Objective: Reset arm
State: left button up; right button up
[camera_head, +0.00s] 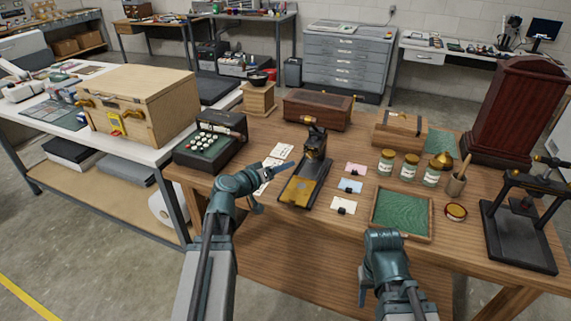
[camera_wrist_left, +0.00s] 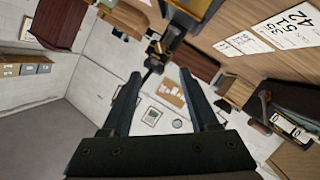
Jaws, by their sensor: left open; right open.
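My left gripper (camera_head: 277,175) is over the left part of the wooden table (camera_head: 280,226), above some white cards (camera_head: 270,172) and left of a dark brass press (camera_head: 306,178). In the left wrist view its two fingers (camera_wrist_left: 160,82) are apart with nothing held between them. The press (camera_wrist_left: 165,50) shows beyond the fingertips in that view. My right gripper (camera_head: 373,292) is low at the table's front edge, below the green-lined tray (camera_head: 402,236). It points down and appears empty, though its fingers are mostly hidden by the wrist.
A black keyed machine (camera_head: 210,142) stands left of the left gripper. Glass jars (camera_head: 409,168), a dark wooden case (camera_head: 507,108) and a black screw press (camera_head: 520,225) stand at the right. Small cards (camera_head: 350,186) lie mid-table. Open floor is at the front left.

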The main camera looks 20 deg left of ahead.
dwell(0.4)
pick_arm(q)
jog(key=s+d+f+m+g+h+p, duration=0.1)
jog(key=s+d+f+m+g, duration=0.3)
jog(key=d, duration=0.6)
jog(key=s+d+f+m+g+p, duration=0.2)
jog(key=s+d+f+g, duration=0.3)
jog(key=d, duration=0.5)
jog(key=s+d+f+m+g+y+p, duration=0.1)
jog(key=s+g+y, duration=0.4)
jog(key=s, duration=0.9)
jog(key=shift+s+d+f+m+g+y+p, duration=0.15)
jog(key=shift+d+f+m+g+y+p, duration=0.3)
jog(key=shift+y, duration=0.65)
